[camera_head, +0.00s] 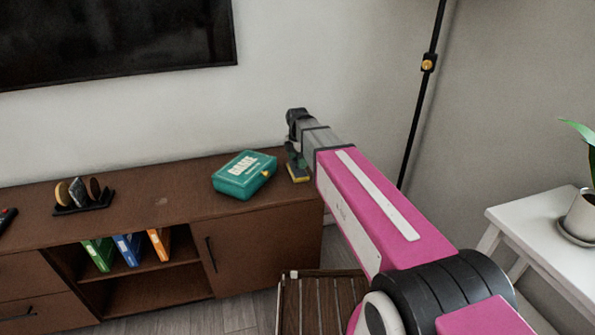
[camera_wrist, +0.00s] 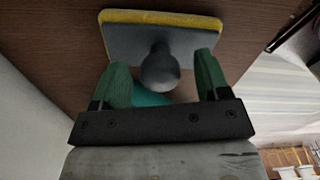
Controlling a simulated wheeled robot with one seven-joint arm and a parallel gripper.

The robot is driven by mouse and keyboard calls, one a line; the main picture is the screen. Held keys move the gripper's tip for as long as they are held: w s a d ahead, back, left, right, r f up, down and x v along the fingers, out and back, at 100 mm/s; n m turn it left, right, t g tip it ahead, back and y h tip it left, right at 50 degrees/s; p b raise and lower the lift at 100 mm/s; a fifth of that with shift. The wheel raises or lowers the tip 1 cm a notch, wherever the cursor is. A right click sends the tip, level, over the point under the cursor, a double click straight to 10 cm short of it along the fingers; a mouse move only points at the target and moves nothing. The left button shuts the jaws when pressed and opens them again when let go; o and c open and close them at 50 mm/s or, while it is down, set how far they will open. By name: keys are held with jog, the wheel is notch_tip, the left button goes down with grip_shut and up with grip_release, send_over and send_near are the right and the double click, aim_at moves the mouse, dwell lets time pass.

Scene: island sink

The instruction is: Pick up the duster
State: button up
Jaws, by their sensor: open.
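The duster (camera_wrist: 140,42) is a flat grey block with a yellow pad and a round dark knob (camera_wrist: 160,70). It lies on the brown cabinet top, and its yellow edge shows below my gripper in the head view (camera_head: 299,177). My gripper (camera_wrist: 161,72) is open, with its two green fingers on either side of the knob in the wrist view. Neither finger appears to touch the knob. In the head view my gripper (camera_head: 297,158) is over the cabinet's right end, and my arm hides part of the duster.
A teal game box (camera_head: 243,175) lies on the brown cabinet (camera_head: 150,195) left of my gripper. A holder with round discs (camera_head: 83,194) stands further left. A black pole (camera_head: 416,110) rises behind my arm. A white table (camera_head: 535,215) with a potted plant (camera_head: 582,215) is at right.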

grip_shut()
dwell(0.3)
jog(key=shift+r, duration=0.35)
notch_tip(320, 180, up, 3)
jog(key=shift+r, duration=0.2)
jog(key=s+a+r, duration=0.6)
jog(key=s+a, duration=0.2)
jog(key=shift+s+r, duration=0.25)
jog(key=shift+r, duration=0.15)
jog(key=c, duration=0.9)
grip_release()
